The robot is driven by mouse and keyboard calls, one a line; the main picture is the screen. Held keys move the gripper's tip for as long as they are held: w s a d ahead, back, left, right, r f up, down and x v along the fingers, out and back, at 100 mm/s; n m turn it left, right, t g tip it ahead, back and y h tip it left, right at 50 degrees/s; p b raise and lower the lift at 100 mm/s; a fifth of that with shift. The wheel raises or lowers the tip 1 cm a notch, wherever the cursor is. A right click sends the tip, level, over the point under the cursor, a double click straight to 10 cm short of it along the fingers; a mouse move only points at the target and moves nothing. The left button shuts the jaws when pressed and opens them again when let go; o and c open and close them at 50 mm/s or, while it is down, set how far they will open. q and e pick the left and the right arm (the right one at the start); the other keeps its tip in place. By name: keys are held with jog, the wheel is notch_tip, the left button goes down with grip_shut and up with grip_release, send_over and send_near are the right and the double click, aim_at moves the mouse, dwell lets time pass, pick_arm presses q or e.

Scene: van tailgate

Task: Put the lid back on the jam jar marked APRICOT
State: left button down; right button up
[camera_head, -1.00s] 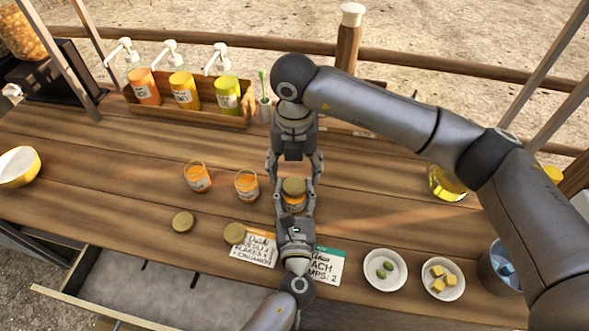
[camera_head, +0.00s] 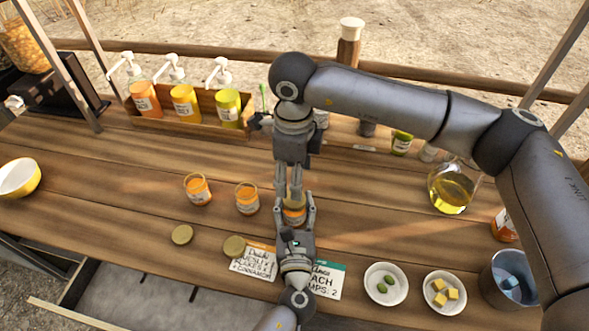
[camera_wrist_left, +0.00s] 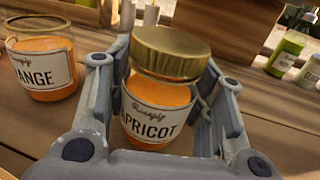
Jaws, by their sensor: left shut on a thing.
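The APRICOT jar (camera_wrist_left: 158,112) is an upright glass jar with orange jam and a white label. A gold lid (camera_wrist_left: 170,50) sits on its mouth; I cannot tell whether it is fully seated. My left gripper (camera_head: 294,208) is shut around the jar's body, with a finger on each side in the left wrist view. My right gripper (camera_head: 290,194) points down just above and behind the lid in the head view. Its fingers look close together there, but the angle hides their opening.
Two open jam jars (camera_head: 198,189) (camera_head: 247,197) stand left of it; one, marked ORANGE (camera_wrist_left: 45,65), shows in the wrist view. Two loose gold lids (camera_head: 182,234) (camera_head: 234,246), order cards (camera_head: 325,279), and small bowls (camera_head: 385,283) (camera_head: 444,291) lie nearer the front. An oil jug (camera_head: 452,188) stands at right.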

aim_at(295, 210)
jog(key=n, duration=0.5)
jog(key=shift+r, duration=0.4)
jog(key=shift+f, duration=0.1)
jog(key=shift+f, duration=3.95)
jog(key=shift+c, duration=0.3)
jog(key=c, duration=1)
jog(key=o, duration=1.2)
